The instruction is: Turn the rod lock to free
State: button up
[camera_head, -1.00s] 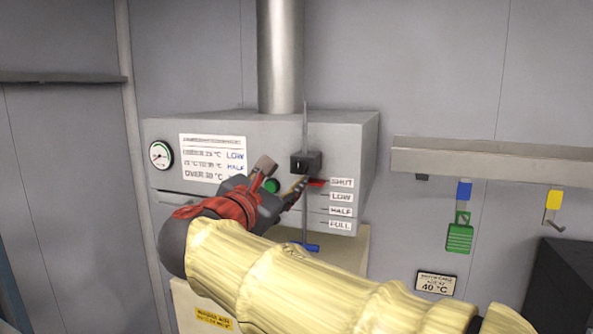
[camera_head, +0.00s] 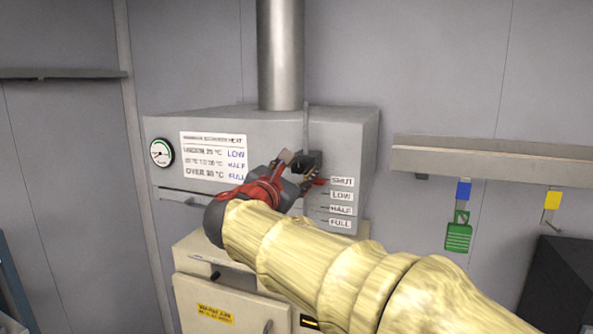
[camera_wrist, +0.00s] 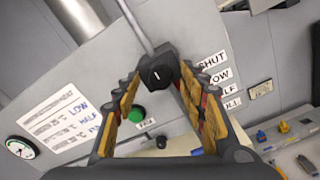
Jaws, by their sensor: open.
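The rod lock is a black block with a knob and a short white mark (camera_wrist: 157,72), on a thin grey vertical rod (camera_head: 306,128) at the front of the grey box. In the wrist view my open gripper (camera_wrist: 158,82) has one finger on each side of the block, with the tips close to it. I cannot tell whether the fingers touch it. In the head view my gripper (camera_head: 300,168) partly covers the lock (camera_head: 313,158). Labels SHUT, LOW, HALF and FULL (camera_head: 341,201) run down the box to the right of the rod.
A green button (camera_wrist: 137,114) shows between my fingers in the wrist view. A dial gauge (camera_head: 161,153) and a printed chart (camera_head: 214,158) are on the box's left. A shelf (camera_head: 480,160) with hanging tags, including a green one (camera_head: 459,236), is on the right wall.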

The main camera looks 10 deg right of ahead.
jog(key=shift+c, duration=1.1)
jog(key=c, duration=0.7)
grip_shut()
jog(key=shift+f+b, duration=0.15)
jog(key=shift+b, duration=0.35)
jog(key=m+b, duration=0.3)
jog(key=b, duration=0.1)
jog(key=shift+f, duration=0.2)
jog(key=m+b, duration=0.5)
jog(key=b, duration=0.3)
jog(key=m+b, duration=0.9)
jog(key=shift+w+r+m, duration=0.1)
jog(key=shift+m, duration=0.3)
